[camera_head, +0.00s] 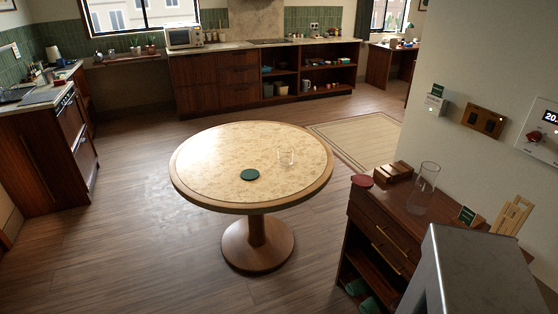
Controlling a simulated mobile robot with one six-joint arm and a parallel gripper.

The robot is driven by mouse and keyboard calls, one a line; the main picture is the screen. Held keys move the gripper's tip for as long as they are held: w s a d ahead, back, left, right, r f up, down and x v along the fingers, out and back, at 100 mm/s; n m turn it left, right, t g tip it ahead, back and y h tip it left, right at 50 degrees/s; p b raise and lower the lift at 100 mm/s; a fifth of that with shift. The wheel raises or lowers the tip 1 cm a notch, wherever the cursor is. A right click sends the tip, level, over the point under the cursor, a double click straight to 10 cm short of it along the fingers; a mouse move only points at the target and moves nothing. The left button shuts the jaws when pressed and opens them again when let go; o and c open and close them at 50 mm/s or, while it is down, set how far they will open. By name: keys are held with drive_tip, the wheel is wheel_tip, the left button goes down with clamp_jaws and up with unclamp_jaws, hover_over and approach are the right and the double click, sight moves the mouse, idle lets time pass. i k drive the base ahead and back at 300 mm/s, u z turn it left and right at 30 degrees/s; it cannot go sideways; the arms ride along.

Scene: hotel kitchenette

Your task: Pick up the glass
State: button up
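A small clear glass (286,157) stands on the round table (215,191), right of the tabletop's middle. It is transparent and its outline is faint. A dark green round coaster (250,174) lies to its left and nearer to me, apart from it. A taller clear glass vessel (423,190) stands upright on the wooden cabinet at the right. My gripper is not in view.
The wooden cabinet (384,237) stands right of the table, with a red item (362,180) and a wooden box (394,172) on top. A kitchen counter (220,85) runs along the back. Open wooden floor (130,220) lies left of the table.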

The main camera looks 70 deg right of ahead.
sight(286, 156)
drive_tip(key=z, duration=0.15)
drive_tip(key=i, duration=0.75)
drive_tip(key=z, duration=1.05)
drive_tip(key=i, duration=0.8)
drive_tip(key=z, duration=0.35)
